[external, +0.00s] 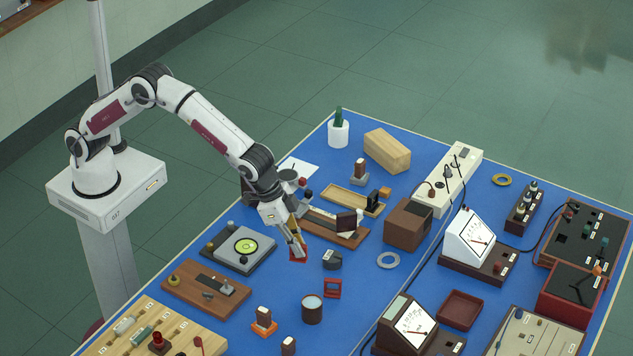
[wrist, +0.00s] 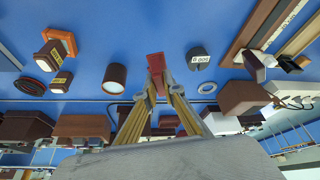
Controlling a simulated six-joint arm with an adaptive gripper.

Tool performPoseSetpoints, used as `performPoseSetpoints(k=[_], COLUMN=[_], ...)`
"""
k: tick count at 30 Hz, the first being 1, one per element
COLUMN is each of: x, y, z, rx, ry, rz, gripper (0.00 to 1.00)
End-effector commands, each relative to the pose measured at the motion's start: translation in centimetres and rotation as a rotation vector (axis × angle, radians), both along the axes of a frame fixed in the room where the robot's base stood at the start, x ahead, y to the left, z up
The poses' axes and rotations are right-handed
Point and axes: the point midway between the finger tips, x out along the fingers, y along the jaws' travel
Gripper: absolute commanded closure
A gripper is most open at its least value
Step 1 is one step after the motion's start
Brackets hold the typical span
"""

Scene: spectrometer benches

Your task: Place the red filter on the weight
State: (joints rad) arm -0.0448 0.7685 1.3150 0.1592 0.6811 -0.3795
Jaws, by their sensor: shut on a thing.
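My gripper (external: 297,246) is shut on a small flat red filter (external: 298,257) and holds it above the blue bench. In the wrist view my gripper (wrist: 155,92) has the red filter (wrist: 156,64) projecting beyond its fingertips. The weight (external: 332,261), a dark grey slotted cylinder with a pale label, stands just right of the filter in the external view. In the wrist view the weight (wrist: 198,57) is also to the right, apart from the filter. The weight's top looks bare.
A red frame (external: 332,288) and a dark round cup (external: 312,309) stand in front of the weight. A grey ring (external: 388,260) lies to its right. A wooden-based apparatus (external: 335,230) stands behind. A grey plate with a yellow-green disc (external: 240,248) is at left.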

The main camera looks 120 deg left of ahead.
Motion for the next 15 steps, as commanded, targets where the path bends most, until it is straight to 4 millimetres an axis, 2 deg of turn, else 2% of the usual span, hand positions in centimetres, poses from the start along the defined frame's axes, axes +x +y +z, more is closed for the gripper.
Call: performPoseSetpoints(k=[1, 6, 15], x=[0.6, 2.1, 3.8], y=[1.4, 5.3, 10.2], z=[0.1, 0.7, 2.5], rx=[0.000, 0.001, 0.003], ry=[-0.005, -0.013, -0.021], rz=[0.020, 0.066, 0.108], gripper=[1.00, 1.00, 1.00])
